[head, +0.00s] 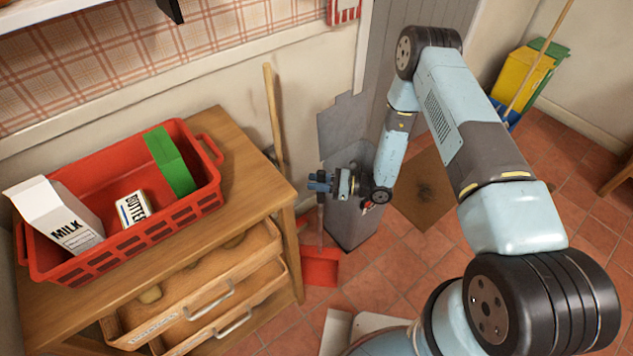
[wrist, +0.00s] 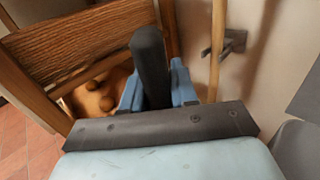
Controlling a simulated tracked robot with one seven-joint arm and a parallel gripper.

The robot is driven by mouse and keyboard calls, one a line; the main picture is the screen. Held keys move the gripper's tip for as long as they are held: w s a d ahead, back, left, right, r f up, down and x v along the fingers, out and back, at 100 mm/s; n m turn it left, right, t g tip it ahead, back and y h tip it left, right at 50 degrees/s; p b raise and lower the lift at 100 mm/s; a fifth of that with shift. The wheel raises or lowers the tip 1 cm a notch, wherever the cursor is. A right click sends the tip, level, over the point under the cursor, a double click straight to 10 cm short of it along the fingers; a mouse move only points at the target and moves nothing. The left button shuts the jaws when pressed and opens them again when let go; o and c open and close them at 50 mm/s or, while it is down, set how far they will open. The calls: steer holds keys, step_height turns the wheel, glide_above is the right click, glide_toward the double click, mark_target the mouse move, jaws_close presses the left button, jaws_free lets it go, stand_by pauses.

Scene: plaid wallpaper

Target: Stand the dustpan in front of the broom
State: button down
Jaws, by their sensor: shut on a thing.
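The red dustpan (head: 320,268) hangs upright below my gripper (head: 320,183), with its pan low near the floor beside the wooden cabinet; I cannot tell whether it touches the tiles. My gripper is shut on its dark handle (wrist: 150,62), which stands between the blue fingers in the wrist view. The broom (head: 271,110) leans upright against the wall behind the cabinet, left of my gripper. Its wooden stick (wrist: 216,55) shows right of the handle in the wrist view, beside a wall hook (wrist: 235,41). The broom's lower end is mostly hidden by the cabinet.
The cabinet (head: 236,150) has open drawers (head: 200,280) and bears a red crate (head: 150,232) with milk, butter and a green carton. Yellow (head: 515,75) and green bins stand far right. Tiled floor is open in front.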

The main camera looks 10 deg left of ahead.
steer(key=c, duration=0.9)
jaws_free()
steer(key=shift+d, duration=0.1)
steer(key=d, duration=0.8)
steer(key=w+d, duration=0.1)
steer(key=d, duration=0.2)
steer(key=shift+d+r, duration=0.1)
steer(key=shift+d, duration=0.3)
